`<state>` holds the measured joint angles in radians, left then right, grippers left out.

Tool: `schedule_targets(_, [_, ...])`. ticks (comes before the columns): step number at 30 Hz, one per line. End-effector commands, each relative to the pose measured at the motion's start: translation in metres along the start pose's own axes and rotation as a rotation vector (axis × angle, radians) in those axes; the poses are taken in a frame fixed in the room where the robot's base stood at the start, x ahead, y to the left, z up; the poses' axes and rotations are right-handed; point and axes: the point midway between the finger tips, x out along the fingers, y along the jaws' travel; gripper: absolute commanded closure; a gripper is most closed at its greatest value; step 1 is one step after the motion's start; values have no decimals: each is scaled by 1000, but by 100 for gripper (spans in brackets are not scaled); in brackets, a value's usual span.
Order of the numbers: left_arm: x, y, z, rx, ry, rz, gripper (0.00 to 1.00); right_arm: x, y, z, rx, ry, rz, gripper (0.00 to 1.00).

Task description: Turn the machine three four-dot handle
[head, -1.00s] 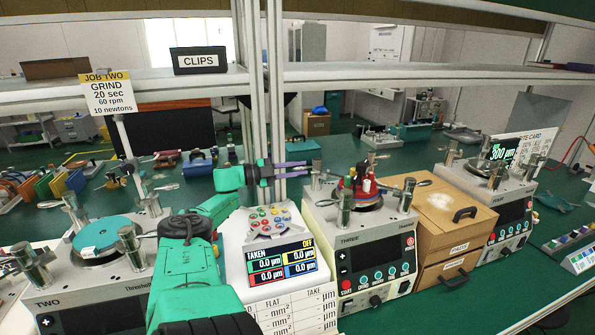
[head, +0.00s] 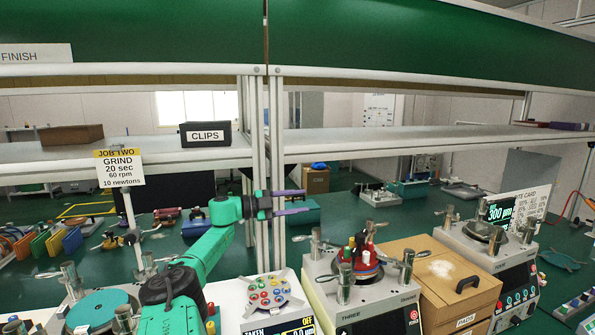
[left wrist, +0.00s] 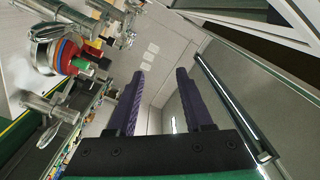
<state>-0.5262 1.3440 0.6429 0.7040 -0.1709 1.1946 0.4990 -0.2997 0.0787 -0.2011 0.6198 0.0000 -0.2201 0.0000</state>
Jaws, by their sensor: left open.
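Machine three (head: 350,293) stands on the bench right of centre in the head view, its lower panel cut off by the frame. Several metal posts with lever handles ring its plate, including a front one (head: 346,283) and a right one (head: 406,266). The handles' dot marks are too small to tell apart. My left gripper (head: 306,202) is open and empty, its purple fingers pointing right, above and left of the machine and apart from it. In the left wrist view, the open fingers (left wrist: 160,72) show nothing between them; metal handles (left wrist: 50,107) lie at left. My right gripper is out of view.
Red, blue and other coloured pieces (head: 363,255) sit on machine three's plate. A wooden drawer box (head: 445,280) adjoins it on the right.

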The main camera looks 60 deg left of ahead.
Motion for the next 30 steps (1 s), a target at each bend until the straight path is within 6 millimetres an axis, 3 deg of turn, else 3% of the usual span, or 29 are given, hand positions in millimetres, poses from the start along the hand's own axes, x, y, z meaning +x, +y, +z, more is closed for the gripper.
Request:
schedule_targets(6, [1,-47,-32,4,1,0,49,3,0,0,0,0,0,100])
schedule_targets(10, [1,-62,-42,2,0,1,49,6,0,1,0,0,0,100])
schedule_targets(30, [1,-66,-45,0,0,2,49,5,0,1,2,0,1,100])
